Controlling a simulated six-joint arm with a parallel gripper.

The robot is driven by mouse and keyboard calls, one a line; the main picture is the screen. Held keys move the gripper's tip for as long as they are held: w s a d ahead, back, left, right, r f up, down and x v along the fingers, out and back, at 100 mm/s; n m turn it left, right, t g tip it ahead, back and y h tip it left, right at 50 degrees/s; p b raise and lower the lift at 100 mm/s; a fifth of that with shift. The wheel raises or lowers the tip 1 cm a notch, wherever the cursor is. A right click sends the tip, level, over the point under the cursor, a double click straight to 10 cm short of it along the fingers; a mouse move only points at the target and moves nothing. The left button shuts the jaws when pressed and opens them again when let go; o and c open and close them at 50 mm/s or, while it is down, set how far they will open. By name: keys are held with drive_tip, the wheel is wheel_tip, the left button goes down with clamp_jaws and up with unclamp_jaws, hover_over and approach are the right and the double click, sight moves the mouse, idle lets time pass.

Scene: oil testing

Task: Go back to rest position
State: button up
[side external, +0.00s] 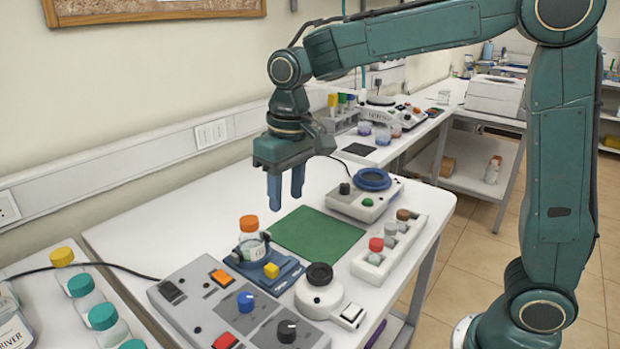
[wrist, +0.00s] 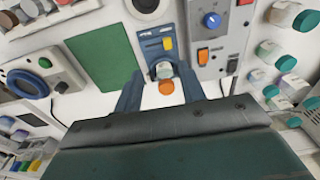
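My gripper (side external: 285,190) hangs above the white table with its two blue fingers pointing down. The fingers are apart with a gap between them and nothing in it. An orange-capped bottle (side external: 250,235) stands upright in a blue holder (side external: 262,272) in front of the gripper, below the fingertips. In the wrist view the bottle (wrist: 164,78) shows between the two fingers (wrist: 160,92), but in the side view it is clear of them.
A green mat (side external: 316,233) lies bare mid-table. A grey control panel (side external: 230,305), a round-topped white device (side external: 320,290), a rack of small capped vials (side external: 390,245) and a device with a blue ring (side external: 365,195) surround it. Capped jars (side external: 90,300) stand at left.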

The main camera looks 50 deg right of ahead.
drive_tip(key=s+d+t, duration=0.2)
drive_tip(key=s+d, duration=0.2)
drive_tip(key=s, duration=0.7)
drive_tip(key=s+d+r+t, duration=0.1)
drive_tip(key=s+d, duration=0.3)
drive_tip(key=s, duration=0.6)
drive_tip(key=shift+s+d+r+t, duration=0.25)
drive_tip(key=shift+s+t, duration=0.1)
drive_tip(key=shift+t, duration=0.55)
